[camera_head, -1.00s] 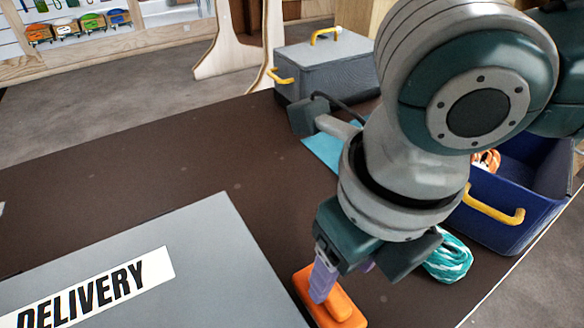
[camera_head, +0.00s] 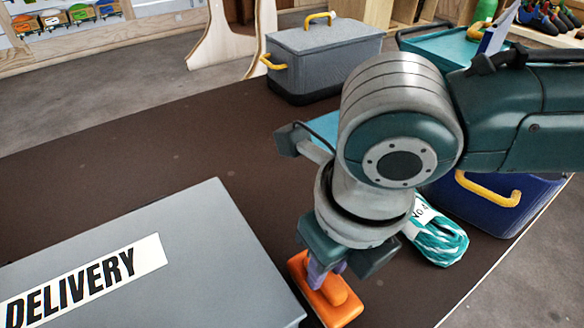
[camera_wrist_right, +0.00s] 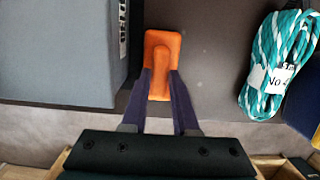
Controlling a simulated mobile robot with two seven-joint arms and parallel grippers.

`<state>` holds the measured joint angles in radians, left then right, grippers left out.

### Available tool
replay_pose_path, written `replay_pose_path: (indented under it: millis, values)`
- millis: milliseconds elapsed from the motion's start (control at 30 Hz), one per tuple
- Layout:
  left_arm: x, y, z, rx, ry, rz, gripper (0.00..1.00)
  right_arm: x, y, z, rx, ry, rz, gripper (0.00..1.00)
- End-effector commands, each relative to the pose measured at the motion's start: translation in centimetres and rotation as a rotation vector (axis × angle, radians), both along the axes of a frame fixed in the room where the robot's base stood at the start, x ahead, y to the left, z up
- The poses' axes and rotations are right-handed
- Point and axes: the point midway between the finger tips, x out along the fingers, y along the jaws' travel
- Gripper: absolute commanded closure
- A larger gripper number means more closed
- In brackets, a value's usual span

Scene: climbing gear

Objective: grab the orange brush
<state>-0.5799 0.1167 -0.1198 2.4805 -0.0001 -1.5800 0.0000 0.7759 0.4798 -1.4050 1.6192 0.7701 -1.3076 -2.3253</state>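The orange brush (camera_head: 336,303) lies on the dark table, right of the grey DELIVERY box (camera_head: 190,262). It also shows in the right wrist view (camera_wrist_right: 161,48), between and beyond my fingertips. My right gripper (camera_head: 326,276) is lowered from above onto the brush, its purple fingers on either side of the raised handle. In the right wrist view the fingers (camera_wrist_right: 161,80) are apart, with the orange handle between them. Whether they press on it is hard to see. My left gripper is not in view.
A teal-and-white rope bundle (camera_head: 438,240) lies right of the brush, beside a blue bin (camera_head: 520,205). A grey case with yellow handles (camera_head: 325,62) stands at the back. The table's middle left is clear.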

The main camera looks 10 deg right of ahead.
Motion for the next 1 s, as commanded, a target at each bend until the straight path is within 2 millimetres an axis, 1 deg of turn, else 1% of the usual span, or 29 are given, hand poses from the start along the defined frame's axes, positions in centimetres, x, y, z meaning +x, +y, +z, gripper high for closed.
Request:
replay_pose_path:
  millis: [33,200,233,1000]
  values:
    - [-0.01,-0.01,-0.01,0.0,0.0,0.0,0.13,0.02,-0.02,0.01,0.0,0.0,0.0,0.79]
    - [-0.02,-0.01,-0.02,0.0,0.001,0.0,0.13,0.01,-0.02,0.02,0.0,0.0,0.0,0.98]
    - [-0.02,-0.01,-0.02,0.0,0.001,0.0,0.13,0.01,-0.02,0.02,0.0,0.0,0.0,1.0]
    - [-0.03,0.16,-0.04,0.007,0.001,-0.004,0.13,0.02,0.0,0.02,0.0,0.0,0.0,1.0]
